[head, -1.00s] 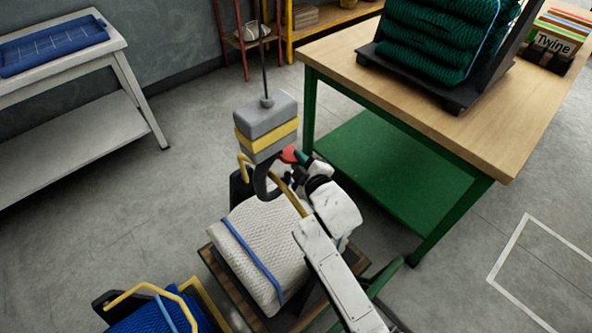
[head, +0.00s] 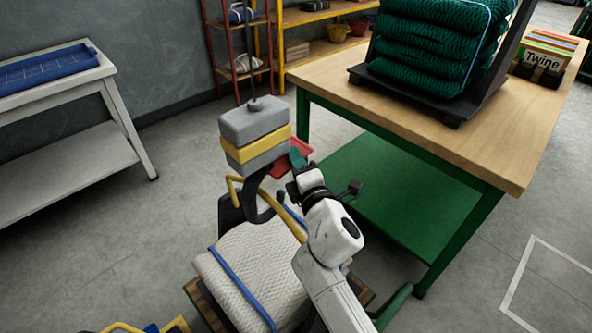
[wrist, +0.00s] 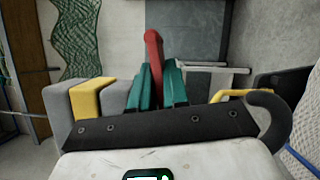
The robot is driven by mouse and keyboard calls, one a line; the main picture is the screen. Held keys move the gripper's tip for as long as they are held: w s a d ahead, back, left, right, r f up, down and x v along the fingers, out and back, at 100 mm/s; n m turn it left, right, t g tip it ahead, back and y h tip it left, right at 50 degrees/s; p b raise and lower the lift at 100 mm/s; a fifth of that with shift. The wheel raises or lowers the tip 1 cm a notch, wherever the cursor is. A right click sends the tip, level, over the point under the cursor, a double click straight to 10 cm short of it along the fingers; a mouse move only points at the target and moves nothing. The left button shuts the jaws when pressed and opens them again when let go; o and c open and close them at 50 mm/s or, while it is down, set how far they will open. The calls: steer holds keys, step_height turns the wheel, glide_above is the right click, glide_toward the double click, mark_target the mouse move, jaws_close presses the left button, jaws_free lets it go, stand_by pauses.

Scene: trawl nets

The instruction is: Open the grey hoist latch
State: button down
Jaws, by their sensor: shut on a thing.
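The grey hoist block (head: 252,120) with a yellow band (head: 256,145) hangs from a thin rod, with a dark hook (head: 258,200) below it. A red latch lever (head: 284,171) sticks out at the block's right side. My gripper (head: 298,159) is shut on this lever. In the wrist view, the red lever (wrist: 153,48) rises between the teal fingers of my gripper (wrist: 157,85), beside the grey and yellow block (wrist: 88,98). The dark hook (wrist: 262,108) curves at the right there. The lever's pivot is hidden.
A white net bundle (head: 250,262) with a blue strap and yellow handle (head: 232,190) sits below the hook. A green-legged table (head: 400,130) stands close on the right, bearing green nets (head: 425,50). A white bench (head: 70,88) is at left, with open floor between.

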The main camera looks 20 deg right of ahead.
steer(key=shift+a+r+n+t+b, duration=0.15)
steer(key=shift+r+n+t+b, duration=0.2)
steer(key=shift+n, duration=0.45)
steer(key=shift+f, duration=0.1)
steer(key=c, duration=1.2)
jaws_free()
steer(key=shift+r, duration=0.2)
steer(key=shift+s, duration=0.1)
